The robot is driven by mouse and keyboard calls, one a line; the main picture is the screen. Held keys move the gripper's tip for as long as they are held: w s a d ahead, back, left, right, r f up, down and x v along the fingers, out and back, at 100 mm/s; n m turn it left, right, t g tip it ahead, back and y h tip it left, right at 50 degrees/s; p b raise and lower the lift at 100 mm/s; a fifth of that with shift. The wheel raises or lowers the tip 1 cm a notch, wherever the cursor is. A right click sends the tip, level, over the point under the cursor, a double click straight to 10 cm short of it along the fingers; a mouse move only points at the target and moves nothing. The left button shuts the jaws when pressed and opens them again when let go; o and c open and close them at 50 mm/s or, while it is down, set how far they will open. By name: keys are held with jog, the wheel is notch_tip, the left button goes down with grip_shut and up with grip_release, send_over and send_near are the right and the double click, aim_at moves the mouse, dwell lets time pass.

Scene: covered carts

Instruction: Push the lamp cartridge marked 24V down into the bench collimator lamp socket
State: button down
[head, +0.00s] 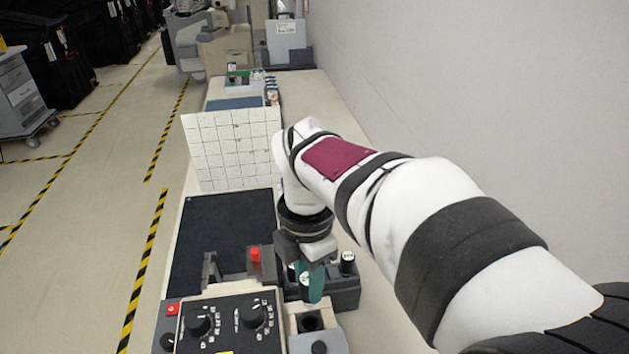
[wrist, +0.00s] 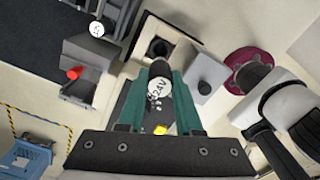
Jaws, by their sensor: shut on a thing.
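The lamp cartridge marked 24V (wrist: 159,89) is between the teal fingers of my gripper (wrist: 158,100) in the wrist view, its white labelled face toward the camera and a dark end beyond it. In the head view my gripper (head: 311,284) is shut on it, fingers pointing down, and hides most of it. The socket also shows in the wrist view (wrist: 158,48), beyond the cartridge. The cartridge appears apart from the hole, above the bench; its exact height is unclear.
A dark rack (head: 345,292) with a white-topped cartridge (head: 347,257) stands right of the gripper. A control box (head: 228,322) with knobs is at the front left. A red button (head: 254,254) stands behind it. A gridded white panel (head: 232,145) stands farther back.

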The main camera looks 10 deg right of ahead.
jog(key=shift+f, duration=2.8)
jog(key=shift+f, duration=1.6)
jog(key=c, duration=0.5)
grip_release()
notch_tip(320, 180, up, 16)
jog(key=shift+f, duration=0.15)
jog(key=s+f+m+y, duration=0.1)
jog(key=s+f+m, duration=0.4)
jog(key=s+m, duration=0.4)
jog(key=s+d+f+m, duration=0.1)
jog(key=s+f+m, duration=0.4)
jog(key=m, duration=1.4)
jog(key=s, duration=0.4)
jog(key=shift+f+y, duration=0.4)
